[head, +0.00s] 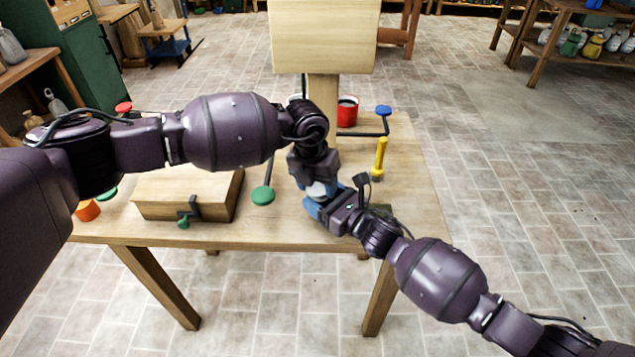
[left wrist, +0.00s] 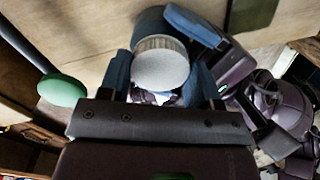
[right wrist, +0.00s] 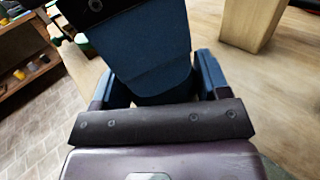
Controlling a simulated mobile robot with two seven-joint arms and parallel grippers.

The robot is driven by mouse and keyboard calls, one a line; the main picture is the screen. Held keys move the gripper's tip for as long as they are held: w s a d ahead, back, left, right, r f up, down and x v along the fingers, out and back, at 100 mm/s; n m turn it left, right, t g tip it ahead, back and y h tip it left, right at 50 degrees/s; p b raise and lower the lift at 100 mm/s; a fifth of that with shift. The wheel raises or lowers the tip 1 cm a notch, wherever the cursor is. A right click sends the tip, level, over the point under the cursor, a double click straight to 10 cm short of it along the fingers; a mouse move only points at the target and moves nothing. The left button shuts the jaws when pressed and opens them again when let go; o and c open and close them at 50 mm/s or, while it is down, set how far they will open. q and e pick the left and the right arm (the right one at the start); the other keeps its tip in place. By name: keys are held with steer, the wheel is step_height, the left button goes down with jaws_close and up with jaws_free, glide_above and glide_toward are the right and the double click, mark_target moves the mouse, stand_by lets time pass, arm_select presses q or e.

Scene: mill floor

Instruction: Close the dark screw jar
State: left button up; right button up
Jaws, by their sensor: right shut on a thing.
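The jar's pale grey round lid (left wrist: 160,68) with a ribbed rim shows in the left wrist view, above a dark blue-grey body (left wrist: 148,24). In the head view only a pale sliver of the lid (head: 317,188) shows between my grippers. My left gripper (left wrist: 160,84) reaches down from above, its blue fingers apart on either side of the lid with narrow gaps. My right gripper (head: 321,209) comes from the lower right and is shut on the jar body, over the table. In the right wrist view, blue left-gripper parts hide the jar. I cannot tell how the lid is seated.
The wooden table (head: 425,205) carries a wooden box (head: 185,195), a red cup (head: 347,110), a yellow-handled tool (head: 380,155) and a blue-knobbed crank (head: 383,112). A green knob (head: 263,195) is left of my grippers. A wooden post with a block (head: 323,38) stands behind them.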

arm_select(q)
steer(key=m, duration=0.6)
stand_by(0.3)
steer(key=o, duration=1)
